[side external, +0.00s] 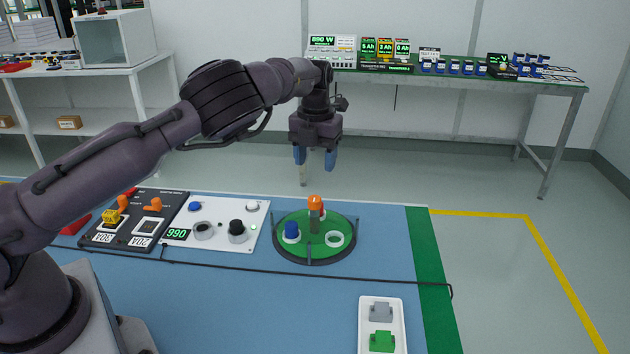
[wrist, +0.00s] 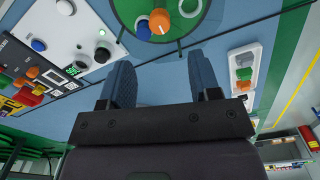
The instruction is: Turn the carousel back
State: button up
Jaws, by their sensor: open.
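The carousel (side external: 316,254) is a round green turntable with a dark rim on the blue table. On it are a blue piece (side external: 291,230) at the left, an empty-looking white ring (side external: 335,240) at the right, and a post with an orange top (side external: 315,203). The wrist view also shows the carousel (wrist: 200,27) at the top, with the orange knob (wrist: 159,22) and the blue piece (wrist: 142,28). My gripper (side external: 315,160) is open and empty, pointing down above the carousel, apart from it. Its blue fingers (wrist: 166,85) show spread in the wrist view.
A white panel (side external: 215,222) with knobs, buttons and a green "990" display stands left of the carousel. Left of it is a dark panel (side external: 128,238) with orange handles. A white tray (side external: 364,330) with grey and green blocks lies at the front right. A black cable (side external: 230,264) crosses the table.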

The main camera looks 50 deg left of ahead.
jog(key=shift+r, duration=1.7)
jog(key=s+a+m+h, duration=0.1)
jog(key=s+a+m, duration=0.1)
jog(key=s+m, duration=1.45)
jog(key=s+d+r+m+t, duration=0.2)
jog(key=s+d+r+m, duration=0.3)
jog(key=m, duration=0.7)
jog(key=s+d+r+m+t, duration=0.3)
jog(key=s+r+m, duration=0.5)
jog(key=m, duration=0.5)
jog(key=s+d, duration=0.1)
jog(key=s, duration=0.1)
jog(key=shift+s+d+r+t+y, duration=0.15)
jog(key=shift+s+d+t+y, duration=0.15)
jog(key=shift+d+y, duration=0.1)
jog(key=shift+m, duration=0.25)
